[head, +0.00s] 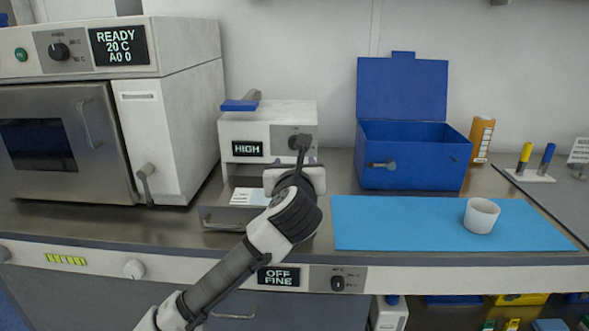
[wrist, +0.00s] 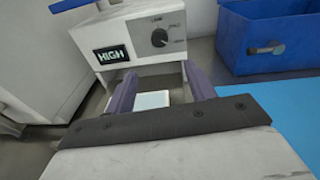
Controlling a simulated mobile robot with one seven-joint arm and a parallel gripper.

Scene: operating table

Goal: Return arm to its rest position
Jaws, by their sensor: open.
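My gripper (wrist: 161,80) shows in the wrist view with two dark purple fingers spread apart and nothing held between them. It points at the front of the white sealer-like device (wrist: 112,26) with the "HIGH" display. In the head view my arm reaches up from the bottom to the front of this device (head: 238,128), and its wrist covers part of the device's lower right front. The fingers are mostly hidden there. A pale flat piece (wrist: 154,100) shows beyond and between the fingers, apart from them.
A steel autoclave (head: 85,110) reading "READY 20 C" stands left, its door shut. An open blue box (head: 408,165) stands right, behind a blue mat (head: 375,232) bearing a white cup (head: 481,215). An orange box (head: 482,138) and marker stand (head: 530,175) are farther right.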

